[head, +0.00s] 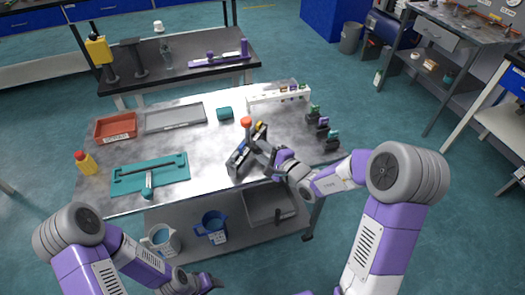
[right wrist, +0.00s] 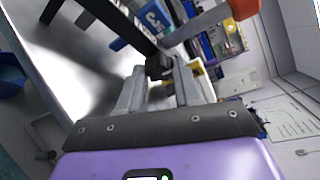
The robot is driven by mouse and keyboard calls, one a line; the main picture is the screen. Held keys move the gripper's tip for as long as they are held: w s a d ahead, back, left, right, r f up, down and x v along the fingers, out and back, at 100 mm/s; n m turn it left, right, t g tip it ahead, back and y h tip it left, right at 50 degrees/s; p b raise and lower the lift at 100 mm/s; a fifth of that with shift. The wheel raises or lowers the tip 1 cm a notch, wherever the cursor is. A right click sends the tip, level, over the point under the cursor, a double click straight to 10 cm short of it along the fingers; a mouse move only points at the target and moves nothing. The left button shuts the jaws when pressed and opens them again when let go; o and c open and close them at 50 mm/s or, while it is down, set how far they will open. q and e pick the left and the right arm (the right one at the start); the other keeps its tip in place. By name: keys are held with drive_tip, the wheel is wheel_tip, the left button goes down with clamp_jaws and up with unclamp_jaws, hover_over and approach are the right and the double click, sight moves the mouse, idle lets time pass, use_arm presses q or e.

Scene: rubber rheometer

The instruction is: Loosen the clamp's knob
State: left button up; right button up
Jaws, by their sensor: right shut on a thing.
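The clamp device (head: 240,158) stands near the front right of the metal table, a dark frame with an orange-red handle end (head: 246,121) on top. The right wrist view shows its dark bar and this orange end (right wrist: 243,8) close up. A small black knob (right wrist: 159,66) sits between the fingertips of my right gripper (head: 268,150). That gripper is shut on it from the right side of the device. My left gripper (head: 205,283) hangs low in front of the table, away from the clamp; its finger opening is too small to make out.
A teal tool board (head: 170,181), a red tray (head: 116,126) and a grey tray (head: 175,118) are on the left of the table. A white strip (head: 265,98) and several dark bottles (head: 322,131) are on the right. Jugs (head: 213,226) stand on the lower shelf.

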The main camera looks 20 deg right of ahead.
drive_tip(key=o, duration=1)
drive_tip(key=shift+o, duration=0.2)
drive_tip(key=p+v, duration=0.1)
drive_tip(key=v, duration=0.5)
drive_tip(key=shift+s+d+r, duration=0.1)
drive_tip(key=shift+d+r, duration=0.05)
drive_tip(key=shift+s+d+p, duration=0.25)
drive_tip(key=shift+s+p, duration=0.1)
drive_tip(key=shift+s, duration=0.25)
